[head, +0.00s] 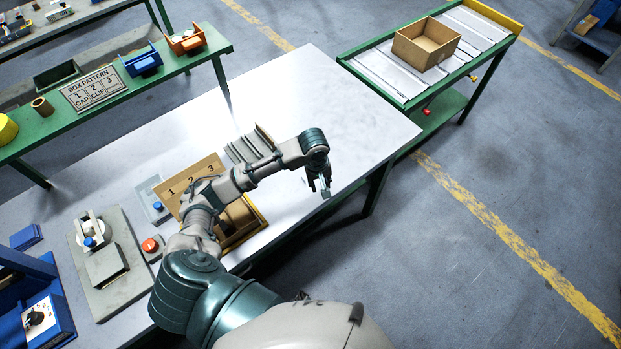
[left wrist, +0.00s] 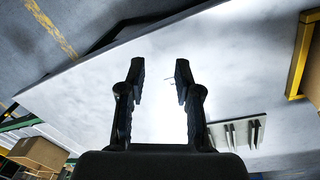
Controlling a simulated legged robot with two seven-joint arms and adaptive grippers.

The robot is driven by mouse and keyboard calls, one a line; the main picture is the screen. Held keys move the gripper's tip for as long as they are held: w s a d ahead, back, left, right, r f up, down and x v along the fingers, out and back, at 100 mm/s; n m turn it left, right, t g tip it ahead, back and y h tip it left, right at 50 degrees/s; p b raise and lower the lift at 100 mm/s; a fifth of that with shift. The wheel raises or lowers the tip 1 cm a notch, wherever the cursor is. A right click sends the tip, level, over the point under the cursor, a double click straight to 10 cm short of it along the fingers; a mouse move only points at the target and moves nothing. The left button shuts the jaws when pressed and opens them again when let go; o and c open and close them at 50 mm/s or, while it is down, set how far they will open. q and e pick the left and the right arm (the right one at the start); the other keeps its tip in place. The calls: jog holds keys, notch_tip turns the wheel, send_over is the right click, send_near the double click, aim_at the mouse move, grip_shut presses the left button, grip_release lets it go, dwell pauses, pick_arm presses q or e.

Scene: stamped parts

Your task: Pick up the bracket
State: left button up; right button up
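My left gripper (head: 320,188) hangs over the right part of the grey metal table (head: 350,110). In the left wrist view the left gripper (left wrist: 159,80) has its two dark fingers apart, with bright tabletop between them. A thin dark line shows beside the right finger there; I cannot tell what it is. I cannot make out a bracket for certain. A grey rack with upright fins (head: 250,145) stands on the table behind my left forearm, and it also shows in the left wrist view (left wrist: 232,133). My right gripper is not in view.
A wooden box with a board numbered 1 2 3 (head: 190,180) is partly hidden by my arm. A red button (head: 150,245) and a grey fixture plate (head: 120,297) lie left. A cardboard box (head: 426,43) stands on the roller table behind. The table's right part is clear.

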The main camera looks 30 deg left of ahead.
pick_arm(q)
jog(key=w+a+r+n, duration=0.3)
jog(key=a+r+n, duration=0.2)
jog(key=a+r, duration=0.35)
send_over(304, 179)
notch_tip(304, 179, down, 6)
jog(key=f, duration=0.1)
jog(key=shift+g+y, duration=0.4)
jog(key=f, duration=0.2)
jog(key=d+f, duration=0.1)
jog(key=f, duration=0.1)
jog(key=shift+s, duration=0.4)
jog(key=shift+f, duration=0.5)
jog(key=f, duration=0.1)
jog(key=a+f, duration=0.1)
jog(key=f, duration=0.2)
jog(key=shift+w+a+f, duration=0.15)
jog(key=shift+w+f, duration=0.2)
jog(key=shift+f, duration=0.25)
jog(key=shift+d, duration=0.25)
jog(key=shift+d+r, duration=0.1)
jog(key=shift+d, duration=0.05)
grip_shut()
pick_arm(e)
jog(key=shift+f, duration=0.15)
